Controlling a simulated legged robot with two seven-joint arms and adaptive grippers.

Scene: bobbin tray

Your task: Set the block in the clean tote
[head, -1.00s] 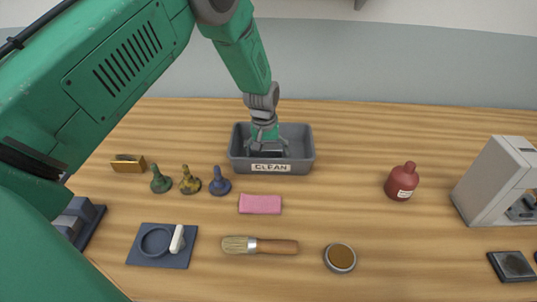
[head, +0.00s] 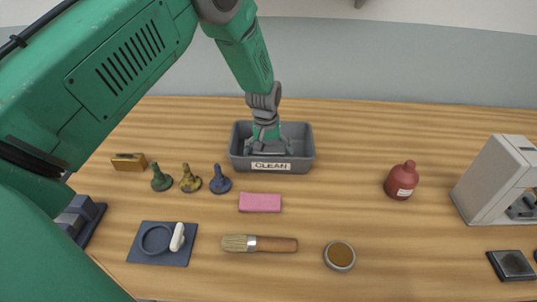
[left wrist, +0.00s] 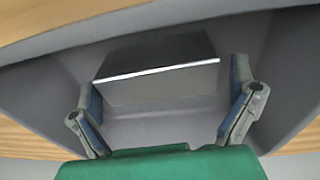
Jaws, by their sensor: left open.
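The clean tote (head: 308,152) is a grey open bin with a CLEAN label on its front, at the back middle of the table. My left gripper (head: 270,149) reaches down into it from above, its fingers spread. In the left wrist view, the dark grey block (left wrist: 160,58) with a pale, shiny side face lies inside the tote, between the open fingers (left wrist: 165,95). Gaps show between the fingers and the block. In the head view the gripper and the tote's front wall mostly hide the block. My right gripper is not in view.
Three knobbed stamps (head: 190,180), a pink sponge (head: 260,203), a brush (head: 270,244) and a round tin (head: 340,256) lie in front of the tote. A red bottle (head: 402,181) and a pale machine (head: 497,182) stand right. A dark tray (head: 95,222) holding grey blocks is left.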

